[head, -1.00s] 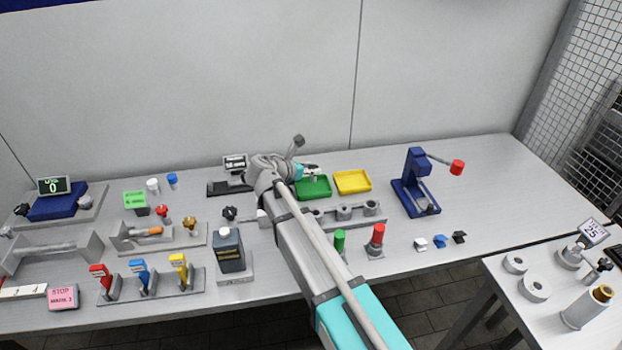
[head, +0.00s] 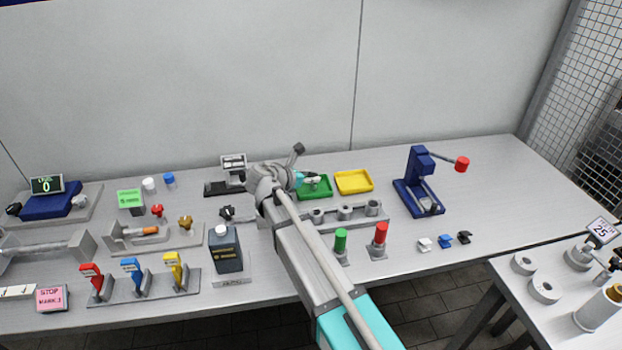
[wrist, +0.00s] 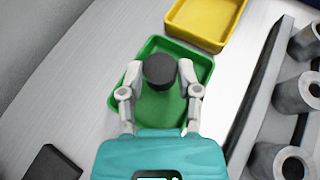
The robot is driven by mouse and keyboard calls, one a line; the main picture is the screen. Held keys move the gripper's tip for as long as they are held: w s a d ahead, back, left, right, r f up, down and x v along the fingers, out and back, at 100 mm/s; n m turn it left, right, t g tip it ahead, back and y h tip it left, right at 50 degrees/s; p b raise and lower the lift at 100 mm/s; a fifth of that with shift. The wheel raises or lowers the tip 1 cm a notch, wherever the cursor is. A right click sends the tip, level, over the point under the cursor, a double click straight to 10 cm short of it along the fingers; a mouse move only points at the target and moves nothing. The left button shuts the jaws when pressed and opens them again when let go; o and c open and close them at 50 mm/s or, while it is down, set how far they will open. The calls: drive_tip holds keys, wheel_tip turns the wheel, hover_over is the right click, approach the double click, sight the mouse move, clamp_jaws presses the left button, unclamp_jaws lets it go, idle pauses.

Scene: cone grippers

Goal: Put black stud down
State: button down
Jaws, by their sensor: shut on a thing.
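A black stud (wrist: 159,70) shows in the wrist view as a dark round top between the fingers. My gripper (wrist: 160,80) is shut on it and holds it over the green tray (wrist: 204,68). The gap between the stud and the tray floor cannot be told. In the head view my gripper (head: 312,178) is small, at the green tray (head: 327,192), and the stud cannot be made out there.
A yellow tray (head: 353,182) lies beside the green one, to its right. A grey holder with several round sockets (head: 345,211) stands just in front. A blue press with a red knob (head: 416,180) is further right. A dark-based device (head: 232,172) stands to the left.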

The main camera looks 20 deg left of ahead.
drive_tip(key=shift+f, duration=0.2)
drive_tip(key=shift+c, duration=1.5)
unclamp_jaws()
drive_tip(key=shift+r, duration=0.25)
drive_tip(key=shift+s+a+r, duration=0.1)
drive_tip(key=shift+s, duration=0.1)
drive_tip(key=shift+p+v, duration=2.65)
drive_tip(key=shift+v, duration=3.15)
